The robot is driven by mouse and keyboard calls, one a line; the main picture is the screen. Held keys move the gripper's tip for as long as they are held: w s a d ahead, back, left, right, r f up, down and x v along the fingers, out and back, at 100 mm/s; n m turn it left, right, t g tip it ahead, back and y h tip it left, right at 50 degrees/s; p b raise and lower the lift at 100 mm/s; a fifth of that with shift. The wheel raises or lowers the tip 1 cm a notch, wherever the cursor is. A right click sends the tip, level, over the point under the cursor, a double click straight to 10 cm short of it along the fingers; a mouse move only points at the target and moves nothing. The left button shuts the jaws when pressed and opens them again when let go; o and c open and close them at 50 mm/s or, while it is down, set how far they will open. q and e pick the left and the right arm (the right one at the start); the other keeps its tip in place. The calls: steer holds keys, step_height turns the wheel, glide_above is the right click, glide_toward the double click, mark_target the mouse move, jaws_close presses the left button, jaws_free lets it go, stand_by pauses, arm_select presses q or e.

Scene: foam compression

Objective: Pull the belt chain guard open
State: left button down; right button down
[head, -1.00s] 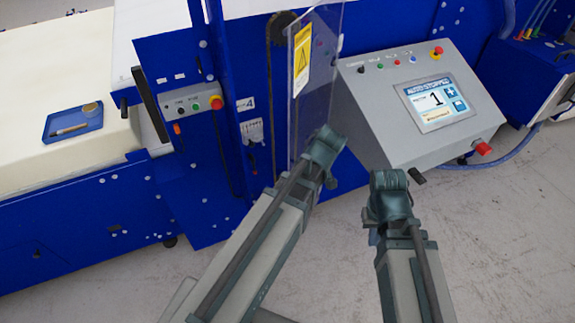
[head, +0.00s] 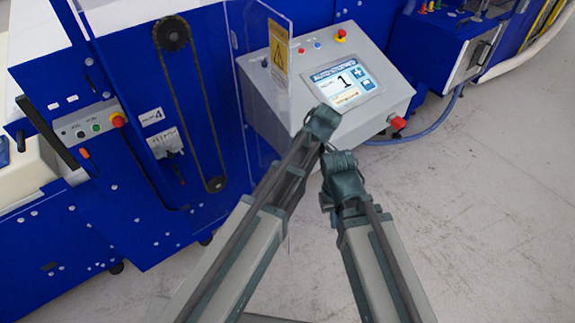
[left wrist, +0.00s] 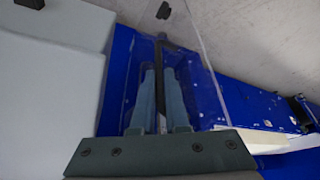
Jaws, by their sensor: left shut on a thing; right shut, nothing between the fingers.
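The chain guard (head: 257,30) is a clear panel with a yellow warning label (head: 278,46). It stands out from the blue machine, swung to the right of the belt chain (head: 192,100), which is uncovered between two sprockets. My left gripper (head: 322,122) is at the guard's lower right; its fingers are hidden in the head view. In the left wrist view, its fingers (left wrist: 160,100) are shut on a dark bar (left wrist: 161,65), apparently the guard's handle, with the clear panel around it. My right gripper (head: 342,172) is shut and empty, just below the left one.
A grey control console (head: 370,105) with a screen and buttons stands behind the guard and close to my grippers. A small button panel (head: 90,124) is on the machine at left. The concrete floor (head: 480,210) at right is clear.

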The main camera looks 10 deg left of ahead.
arm_select(q)
steer(key=shift+w+d, duration=0.55)
steer(key=shift+w, duration=0.1)
arm_select(e)
steer(key=shift+w+d, duration=0.2)
steer(key=shift+d, duration=0.1)
arm_select(q)
steer(key=c, duration=0.9)
jaws_free()
steer(key=shift+r, duration=0.1)
arm_select(e)
steer(key=shift+r, duration=0.1)
